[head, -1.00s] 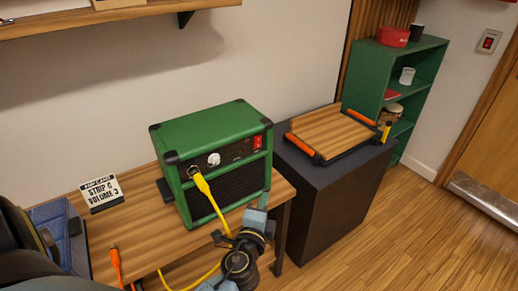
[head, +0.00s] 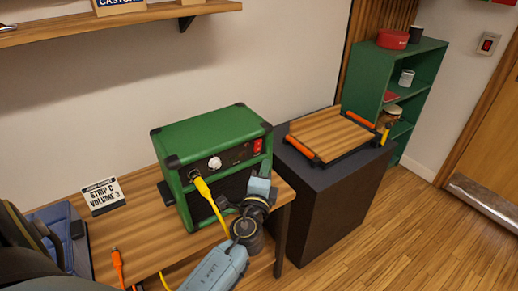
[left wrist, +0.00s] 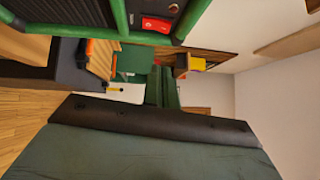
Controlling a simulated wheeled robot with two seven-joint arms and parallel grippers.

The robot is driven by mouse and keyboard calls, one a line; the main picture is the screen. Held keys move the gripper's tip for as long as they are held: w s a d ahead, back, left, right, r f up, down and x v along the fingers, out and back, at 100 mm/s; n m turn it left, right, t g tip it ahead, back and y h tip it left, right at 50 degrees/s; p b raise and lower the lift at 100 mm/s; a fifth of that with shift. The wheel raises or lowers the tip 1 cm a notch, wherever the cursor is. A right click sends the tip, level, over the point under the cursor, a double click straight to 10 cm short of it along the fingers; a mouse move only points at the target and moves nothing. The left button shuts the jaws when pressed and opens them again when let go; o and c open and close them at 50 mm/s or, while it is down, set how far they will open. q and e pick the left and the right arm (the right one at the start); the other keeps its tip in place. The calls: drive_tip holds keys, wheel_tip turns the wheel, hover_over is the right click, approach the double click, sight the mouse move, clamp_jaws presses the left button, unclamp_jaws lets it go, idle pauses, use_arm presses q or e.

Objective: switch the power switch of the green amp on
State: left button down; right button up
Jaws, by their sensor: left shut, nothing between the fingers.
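The green amp (head: 205,130) stands on the wooden table, with a white knob and a yellow cable in its front panel. Its red power switch (head: 257,146) is at the right end of that panel; I cannot tell which way it is tipped. My left gripper (head: 262,179) is shut and empty, in front of the amp's lower right front, below the switch in the picture. In the left wrist view the red switch (left wrist: 157,24) shows near the top, apart from the large dark hand part below it. My right gripper is not in view.
The yellow cable (head: 212,203) hangs close to my left gripper. A sign (head: 103,196) and an orange plug (head: 117,260) are on the table (head: 155,237). A dark cabinet (head: 325,210) with a wooden tray (head: 330,135) stands right of the amp.

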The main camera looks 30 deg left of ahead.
sight(262, 142)
use_arm(q)
drive_tip(key=shift+w+a+r+p, duration=0.2)
drive_tip(key=shift+w+a+p, duration=0.1)
drive_tip(key=shift+w+a, duration=0.95)
drive_tip(key=shift+w+a+r+p, duration=0.15)
drive_tip(key=shift+w+a+p, duration=0.1)
drive_tip(key=shift+w+a, duration=0.95)
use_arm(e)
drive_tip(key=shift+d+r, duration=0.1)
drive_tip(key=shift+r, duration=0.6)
use_arm(q)
drive_tip(key=shift+s, duration=0.1)
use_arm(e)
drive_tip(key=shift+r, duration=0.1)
